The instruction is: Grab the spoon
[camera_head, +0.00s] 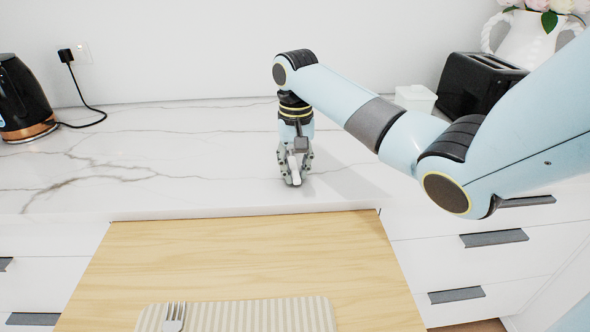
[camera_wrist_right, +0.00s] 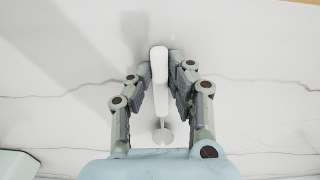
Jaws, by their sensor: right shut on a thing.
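My right gripper (camera_head: 294,178) points down just over the white marble counter. In the right wrist view its two fingers (camera_wrist_right: 162,85) are closed in from both sides on a pale spoon (camera_wrist_right: 159,65). The spoon's thick handle end lies between the fingertips, and its rounded bowl shows lower down, nearer the palm. In the head view only a small part of the spoon (camera_head: 293,166) shows against the fingers. I cannot tell whether it still touches the counter. My left gripper is not in view.
A wooden surface (camera_head: 240,250) in front carries a striped mat (camera_head: 260,317) with a fork (camera_head: 174,318). A black kettle (camera_head: 22,100) stands at the left. A black toaster (camera_head: 475,85), white box (camera_head: 416,97) and flower vase (camera_head: 525,40) stand back right. The counter's left-middle is clear.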

